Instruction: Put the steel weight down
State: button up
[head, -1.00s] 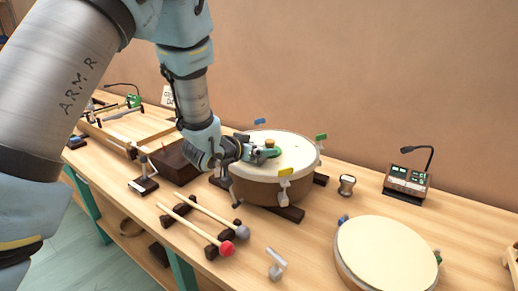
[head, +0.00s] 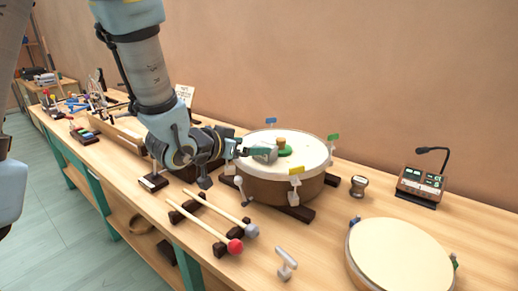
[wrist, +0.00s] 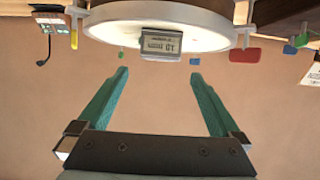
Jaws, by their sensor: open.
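A grey block, which I take to be the steel weight (head: 265,155), is on the pale skin of the large drum (head: 310,158). My gripper (head: 252,149) is at the drum's left side, close to the weight. In the wrist view its teal fingers (wrist: 166,88) stand wide apart with nothing between the tips.
Two mallets (head: 215,215) lie on dark rests in front. A second drum (head: 400,258) is at front right. A small spool-shaped object (head: 358,186) and a console with a microphone (head: 421,183) stand to the right. Coloured clips ring the large drum.

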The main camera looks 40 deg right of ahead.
jog(key=shift+v, duration=0.75)
jog(key=shift+a, duration=0.1)
jog(key=w+a+f+n+t+y, duration=0.2)
jog(key=w+a+n+y, duration=0.15)
jog(key=w+a, duration=0.45)
jog(key=w+a+f+n+t+y, duration=0.25)
jog(key=w+a+y, duration=0.2)
jog(key=a, duration=0.75)
jog(key=s+a+n+g+y, duration=0.2)
jog(key=s+a+n+g, duration=0.1)
jog(key=a, duration=0.7)
jog(key=s+a+n+g+y, duration=0.2)
jog(key=s+a+n+g, duration=0.1)
jog(key=a, duration=0.8)
jog(key=shift+s+a+f+n+y, duration=0.4)
jog(key=shift+s+n, duration=0.5)
jog(key=shift+s, duration=0.35)
